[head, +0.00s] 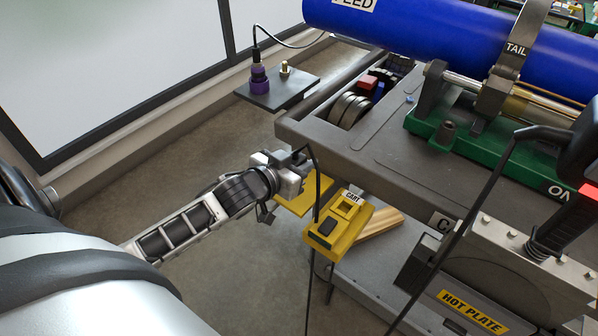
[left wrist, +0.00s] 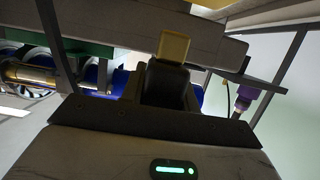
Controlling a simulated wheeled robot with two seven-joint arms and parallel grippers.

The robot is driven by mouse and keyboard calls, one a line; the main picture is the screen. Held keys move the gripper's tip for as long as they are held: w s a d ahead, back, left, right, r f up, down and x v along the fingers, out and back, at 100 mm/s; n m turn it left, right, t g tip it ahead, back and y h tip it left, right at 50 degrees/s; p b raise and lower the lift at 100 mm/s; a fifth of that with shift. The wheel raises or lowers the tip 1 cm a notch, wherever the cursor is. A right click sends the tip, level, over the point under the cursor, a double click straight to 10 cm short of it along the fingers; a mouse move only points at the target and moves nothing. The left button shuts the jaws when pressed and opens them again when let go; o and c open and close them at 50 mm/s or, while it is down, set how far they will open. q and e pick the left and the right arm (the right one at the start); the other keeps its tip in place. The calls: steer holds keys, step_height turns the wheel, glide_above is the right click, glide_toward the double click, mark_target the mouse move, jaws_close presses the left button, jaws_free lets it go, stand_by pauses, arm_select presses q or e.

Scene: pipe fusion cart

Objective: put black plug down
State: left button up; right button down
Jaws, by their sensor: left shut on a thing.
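My left gripper (head: 292,172) reaches in from the left, just beside the cart's near left corner. It is shut on the black plug, which is mostly hidden by the fingers. A black cable (head: 316,180) hangs from there, passing in front of a yellow box (head: 352,236) marked CART. My right gripper is not in view.
A dark side shelf (head: 284,92) carries a purple connector (head: 259,80) with a cable, and a brass fitting (head: 284,68). The grey cart top (head: 385,150) bears a green clamp base and a blue pipe (head: 430,30). A hot plate unit (head: 500,280) stands at lower right. Floor is clear at left.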

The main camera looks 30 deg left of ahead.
mark_target(299, 162)
arm_select(q)
steer(key=shift+w+a+f, duration=0.35)
steer(key=shift+w+f, duration=0.05)
steer(key=shift+f, duration=0.2)
steer(key=shift+w+a+f, duration=0.3)
steer(key=shift+w+f, duration=0.05)
steer(key=shift+f, duration=0.2)
steer(key=shift+w+a+f, duration=0.1)
steer(key=shift+f, duration=1.6)
steer(key=shift+f+b, duration=0.2)
steer(key=shift+b, duration=0.15)
steer(key=o, duration=1)
steer(key=shift+r, duration=0.1)
